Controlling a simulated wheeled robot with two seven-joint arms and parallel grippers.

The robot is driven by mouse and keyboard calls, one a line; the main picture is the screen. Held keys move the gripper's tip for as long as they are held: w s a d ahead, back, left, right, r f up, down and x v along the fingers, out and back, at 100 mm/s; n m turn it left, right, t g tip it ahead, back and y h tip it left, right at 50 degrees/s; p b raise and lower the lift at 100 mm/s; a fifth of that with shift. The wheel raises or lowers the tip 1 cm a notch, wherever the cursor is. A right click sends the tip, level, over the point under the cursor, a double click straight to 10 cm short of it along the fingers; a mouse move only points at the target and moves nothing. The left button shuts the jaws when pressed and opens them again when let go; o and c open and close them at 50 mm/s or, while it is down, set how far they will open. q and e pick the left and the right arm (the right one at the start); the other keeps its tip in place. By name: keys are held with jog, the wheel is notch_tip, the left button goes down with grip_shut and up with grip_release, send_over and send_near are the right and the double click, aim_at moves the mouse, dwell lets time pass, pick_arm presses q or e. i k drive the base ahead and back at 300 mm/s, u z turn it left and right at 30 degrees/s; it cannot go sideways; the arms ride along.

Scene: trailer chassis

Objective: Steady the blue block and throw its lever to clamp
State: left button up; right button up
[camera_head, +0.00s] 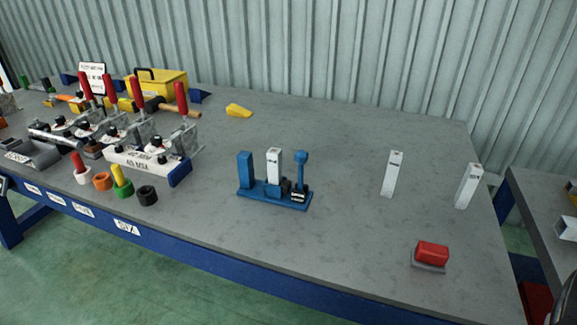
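The blue block (264,192) sits on the grey tabletop near the middle of the head view. It has a blue upright post (246,170) at its left end. A white upright piece (274,163) stands at its middle. Neither of my grippers shows in this view, and nothing touches the block.
Two white posts (392,174) (468,186) stand to the right. A red block on a grey base (431,255) lies at front right. Red-handled clamps (181,98), small coloured cups (102,182) and a yellow toolbox (163,82) fill the left. Bare tabletop surrounds the blue block.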

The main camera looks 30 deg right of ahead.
aim_at(301, 156)
jog(key=z, duration=0.05)
jog(key=k, duration=0.5)
jog(key=u, duration=1.4)
jog(key=i, duration=1.3)
jog(key=z, duration=3.15)
jog(key=i, duration=0.5)
jog(key=u, duration=0.15)
